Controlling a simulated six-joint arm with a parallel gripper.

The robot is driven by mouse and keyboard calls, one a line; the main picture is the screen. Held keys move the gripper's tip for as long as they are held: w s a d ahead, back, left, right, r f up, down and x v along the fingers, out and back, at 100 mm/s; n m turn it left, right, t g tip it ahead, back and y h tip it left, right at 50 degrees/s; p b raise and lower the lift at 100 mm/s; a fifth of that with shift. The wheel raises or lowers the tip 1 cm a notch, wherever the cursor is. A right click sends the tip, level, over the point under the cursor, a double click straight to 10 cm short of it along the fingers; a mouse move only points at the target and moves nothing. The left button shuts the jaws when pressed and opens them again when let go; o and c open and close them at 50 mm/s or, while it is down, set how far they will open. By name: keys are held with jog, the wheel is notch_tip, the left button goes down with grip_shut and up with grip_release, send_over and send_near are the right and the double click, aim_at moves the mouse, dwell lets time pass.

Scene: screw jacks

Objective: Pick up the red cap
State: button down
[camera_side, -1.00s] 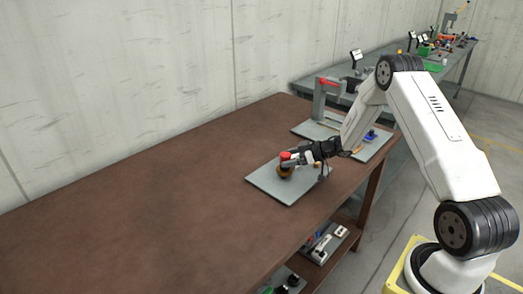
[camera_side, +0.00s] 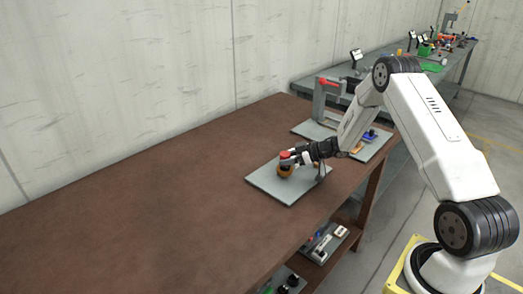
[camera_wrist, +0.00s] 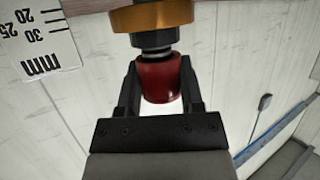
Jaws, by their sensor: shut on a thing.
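The red cap (camera_side: 285,155) sits at the top of a screw jack with an orange-brown body (camera_side: 285,171), which stands on a grey plate (camera_side: 262,184). In the wrist view the red cap (camera_wrist: 160,78) is between the two black fingers of my gripper (camera_wrist: 160,88), which is shut on it from both sides. A dark nut and a short threaded stem (camera_wrist: 153,42) lie between the cap and the orange-gold ring (camera_wrist: 150,17). In the side view my gripper (camera_side: 293,159) reaches the cap from the right, and its fingertips are small there.
A second grey plate with a grey frame (camera_side: 320,100) and a blue part (camera_side: 370,135) lies behind, to the right. A white scale marked mm (camera_wrist: 38,45) shows in the wrist view. The brown table (camera_side: 150,215) is clear at left.

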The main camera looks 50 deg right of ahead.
jog(key=shift+r, duration=0.15)
jog(key=shift+r, duration=0.8)
jog(key=s+a+r, duration=0.4)
jog(key=s+r, duration=0.7)
jog(key=s, duration=0.2)
jog(key=shift+s+a, duration=0.15)
